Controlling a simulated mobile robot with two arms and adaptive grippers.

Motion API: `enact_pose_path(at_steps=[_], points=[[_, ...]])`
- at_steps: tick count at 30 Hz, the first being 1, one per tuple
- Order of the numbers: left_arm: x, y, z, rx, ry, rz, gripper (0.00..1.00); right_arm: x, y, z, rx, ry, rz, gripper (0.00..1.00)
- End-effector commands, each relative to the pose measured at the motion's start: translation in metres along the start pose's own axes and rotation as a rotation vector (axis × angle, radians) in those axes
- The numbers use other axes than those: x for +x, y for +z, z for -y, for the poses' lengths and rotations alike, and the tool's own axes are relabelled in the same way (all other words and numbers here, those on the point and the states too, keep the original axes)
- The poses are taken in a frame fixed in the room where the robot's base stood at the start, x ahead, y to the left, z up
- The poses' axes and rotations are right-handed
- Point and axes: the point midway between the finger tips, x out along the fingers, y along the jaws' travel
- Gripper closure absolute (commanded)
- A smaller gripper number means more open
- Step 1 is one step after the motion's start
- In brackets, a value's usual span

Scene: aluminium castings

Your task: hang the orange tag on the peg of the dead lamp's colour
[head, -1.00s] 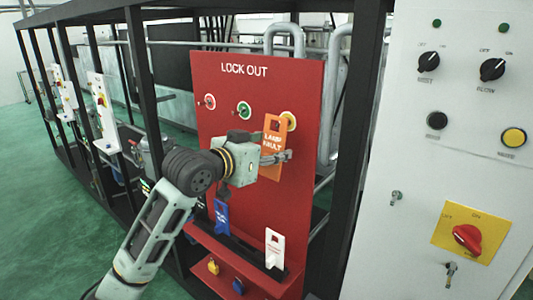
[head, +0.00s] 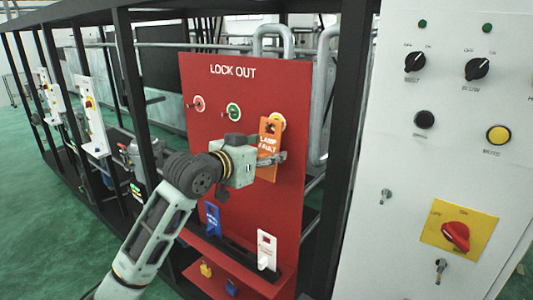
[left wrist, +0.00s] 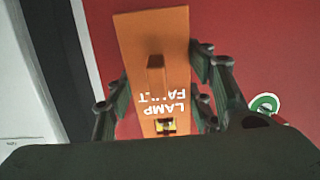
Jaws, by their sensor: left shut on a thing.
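The orange tag (head: 268,153), lettered LAMP FAULT, is upright in front of the red LOCK OUT board (head: 215,85). My left gripper (head: 282,157) is shut on it; the left wrist view shows the orange tag (left wrist: 150,40) between the two fingers (left wrist: 165,95). The tag's top partly covers the yellow-ringed peg (head: 279,119); I cannot tell whether its hole is around that peg. The red-ringed peg (head: 197,103) and green-ringed peg (head: 234,112) are bare. The green ring (left wrist: 263,103) also shows in the left wrist view. My right gripper is out of view.
A blue tag (head: 213,217) and a white tag (head: 266,250) stand in the black rack low on the board. Padlocks (head: 206,269) are below. The grey panel (head: 400,200) at right has small green lamps (head: 487,28), a dark round button (head: 424,119) and a yellow one (head: 498,135).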

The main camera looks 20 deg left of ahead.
Motion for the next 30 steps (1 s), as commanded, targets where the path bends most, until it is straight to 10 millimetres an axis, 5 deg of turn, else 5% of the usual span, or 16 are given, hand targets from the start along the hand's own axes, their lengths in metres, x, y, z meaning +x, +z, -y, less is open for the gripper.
enact_pose_path(at_steps=[5, 6, 13, 23, 30], points=[[0.000, 0.000, 0.000, 0.000, 0.000, 0.000, 0.78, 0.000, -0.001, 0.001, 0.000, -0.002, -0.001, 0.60], [0.000, 0.000, 0.000, 0.000, 0.000, 0.000, 0.50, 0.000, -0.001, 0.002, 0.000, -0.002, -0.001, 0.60], [0.000, 0.000, 0.000, 0.000, 0.000, 0.000, 0.30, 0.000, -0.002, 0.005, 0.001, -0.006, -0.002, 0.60], [-0.002, 0.000, 0.000, 0.000, 0.000, 0.001, 0.30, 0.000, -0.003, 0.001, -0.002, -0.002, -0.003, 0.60], [-0.034, 0.001, 0.000, 0.004, -0.002, 0.000, 0.30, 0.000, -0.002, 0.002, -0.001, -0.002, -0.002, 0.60]])
